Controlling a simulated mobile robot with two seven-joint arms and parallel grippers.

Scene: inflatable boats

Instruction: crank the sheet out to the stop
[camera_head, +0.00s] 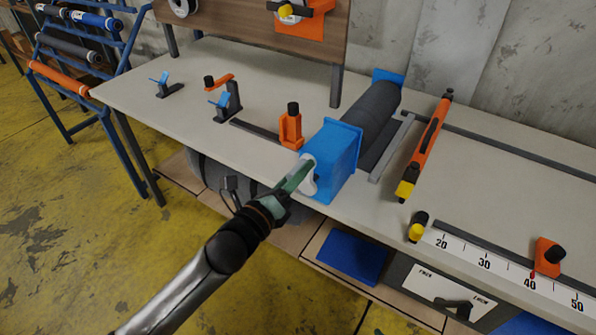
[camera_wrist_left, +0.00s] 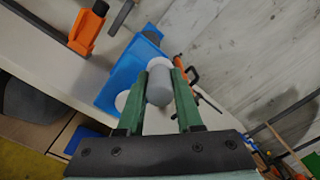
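A dark grey sheet roll (camera_head: 379,112) lies between blue end blocks on the bench; the near block (camera_head: 331,158) has a pale crank at its front. In the left wrist view the crank's grey handle (camera_wrist_left: 159,86) sits between my left gripper's green fingers (camera_wrist_left: 160,85), which appear to touch both sides. In the head view this gripper (camera_head: 300,176) partly hides the crank. An orange stop (camera_head: 548,258) with a black knob stands on the scale (camera_head: 487,266), its red pointer near 40. No sheet shows along the scale. My right gripper is out of view.
An orange bar (camera_head: 425,147) with a yellow end lies across the bench (camera_head: 484,180) right of the roll. A black-and-yellow knob (camera_head: 418,227) stands by the scale. An orange clamp (camera_head: 291,127) is left of the block.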

